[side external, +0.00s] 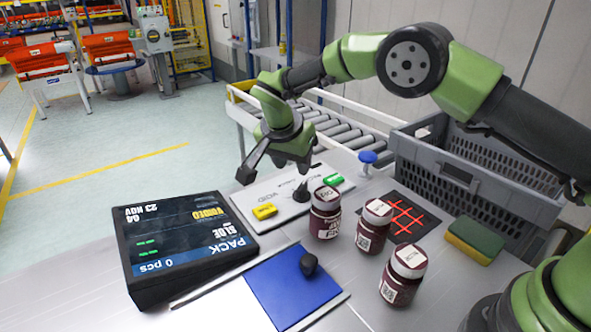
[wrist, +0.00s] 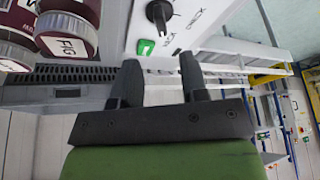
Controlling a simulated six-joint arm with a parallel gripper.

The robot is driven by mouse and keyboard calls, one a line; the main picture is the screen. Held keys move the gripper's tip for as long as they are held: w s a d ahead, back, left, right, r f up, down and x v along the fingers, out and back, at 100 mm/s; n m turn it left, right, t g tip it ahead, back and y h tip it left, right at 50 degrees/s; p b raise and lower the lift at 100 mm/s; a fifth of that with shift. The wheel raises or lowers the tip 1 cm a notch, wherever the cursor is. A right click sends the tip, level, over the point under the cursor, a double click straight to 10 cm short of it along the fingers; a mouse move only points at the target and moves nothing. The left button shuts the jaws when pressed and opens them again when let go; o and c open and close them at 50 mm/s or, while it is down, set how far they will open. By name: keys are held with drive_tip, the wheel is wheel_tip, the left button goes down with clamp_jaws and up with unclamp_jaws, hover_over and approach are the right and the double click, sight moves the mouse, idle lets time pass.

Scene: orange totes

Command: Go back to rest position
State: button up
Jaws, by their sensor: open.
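My gripper (side external: 274,170) is open and empty, raised above the white board (side external: 283,196) at the back of the table in the side view. In the wrist view, the two dark fingers of my gripper (wrist: 160,75) stand apart with nothing between them. The knob (wrist: 159,14) and green block (wrist: 146,47) also show in the wrist view. No marked rest position is visible.
Three dark jars stand on the table: one (side external: 325,222) near the board, one (side external: 373,236) in the middle, one (side external: 402,284) in front. A black display box (side external: 180,245) is at left, a blue pad (side external: 290,292) in front, a grey crate (side external: 480,170) and a sponge (side external: 474,241) at right.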

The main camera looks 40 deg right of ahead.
drive_tip(key=shift+r, duration=0.15)
drive_tip(key=s+d+r+n+t+y, duration=0.1)
drive_tip(key=s+d+r+n+y, duration=0.1)
drive_tip(key=s+r, duration=0.5)
drive_tip(key=s+d+r+n+t+y, duration=0.1)
drive_tip(key=s+d+r+n, duration=0.15)
drive_tip(key=r, duration=0.85)
drive_tip(key=s+r+n+t+y, duration=0.1)
drive_tip(key=s+n+t+y, duration=0.2)
drive_tip(key=s, duration=1.7)
drive_tip(key=shift+s+d+r+n, duration=0.25)
drive_tip(key=shift+d+r+n, duration=0.1)
drive_tip(key=shift+r, duration=0.05)
